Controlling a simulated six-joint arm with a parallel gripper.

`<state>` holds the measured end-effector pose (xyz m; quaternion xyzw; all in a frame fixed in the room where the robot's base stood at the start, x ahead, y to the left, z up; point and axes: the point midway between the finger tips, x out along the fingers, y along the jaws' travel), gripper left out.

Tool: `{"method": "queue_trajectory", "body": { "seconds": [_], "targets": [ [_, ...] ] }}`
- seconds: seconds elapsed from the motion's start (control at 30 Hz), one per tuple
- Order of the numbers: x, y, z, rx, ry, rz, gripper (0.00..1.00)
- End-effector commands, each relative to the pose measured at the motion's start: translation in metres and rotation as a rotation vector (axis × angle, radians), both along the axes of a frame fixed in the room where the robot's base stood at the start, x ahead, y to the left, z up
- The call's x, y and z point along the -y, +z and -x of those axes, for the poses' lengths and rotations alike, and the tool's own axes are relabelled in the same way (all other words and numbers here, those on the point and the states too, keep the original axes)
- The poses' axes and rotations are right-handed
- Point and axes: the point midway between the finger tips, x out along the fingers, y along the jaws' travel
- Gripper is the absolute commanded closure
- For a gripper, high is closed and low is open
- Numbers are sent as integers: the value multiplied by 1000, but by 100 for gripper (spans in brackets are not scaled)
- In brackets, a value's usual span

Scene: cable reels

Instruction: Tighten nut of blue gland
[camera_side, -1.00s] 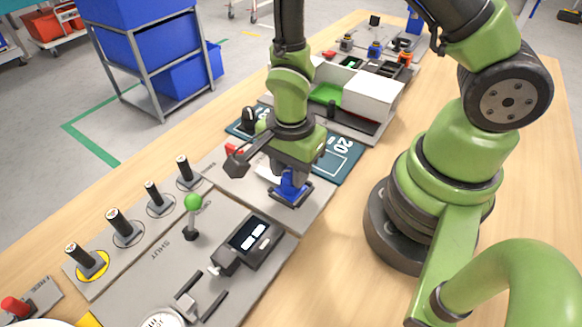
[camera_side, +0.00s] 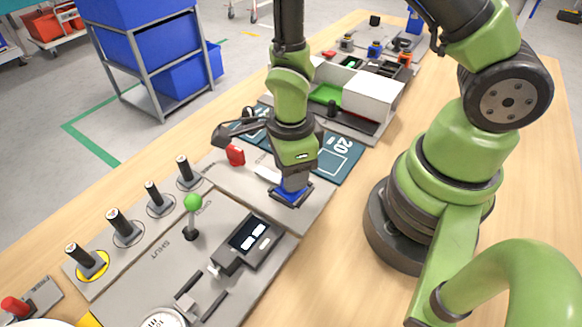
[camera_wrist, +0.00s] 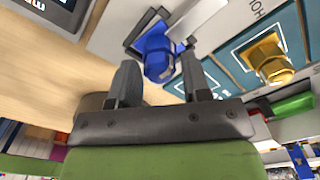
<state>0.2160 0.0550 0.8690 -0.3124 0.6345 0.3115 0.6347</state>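The blue gland (camera_side: 291,196) stands on a grey plate directly below my gripper (camera_side: 294,182) in the side view, its upper part partly hidden by the fingers. In the wrist view the blue hex nut of the gland (camera_wrist: 158,55) shows between and slightly beyond the two fingertips. My gripper (camera_wrist: 160,72) is open there, with a visible gap between the nut and each finger. My gripper points down at the gland.
A red handle (camera_side: 236,155) stands on the same plate to the left. A teal mat (camera_side: 339,160) marked 20 lies behind; a brass hex fitting (camera_wrist: 268,60) shows in the wrist view. A panel with a green-knobbed lever (camera_side: 193,203) and a display box (camera_side: 248,240) lies in front.

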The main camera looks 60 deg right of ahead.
Motion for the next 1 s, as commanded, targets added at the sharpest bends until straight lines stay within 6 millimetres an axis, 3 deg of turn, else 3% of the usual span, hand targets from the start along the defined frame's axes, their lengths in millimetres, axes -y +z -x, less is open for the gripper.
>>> {"method": "queue_trajectory", "body": {
  "seconds": [0.33,0.7,1.0],
  "targets": [
    [0,2,0,1,2,-1,44],
    [0,62,-1,5,2,-1,44],
    [0,70,0,-1,2,0,44]
  ]
}}
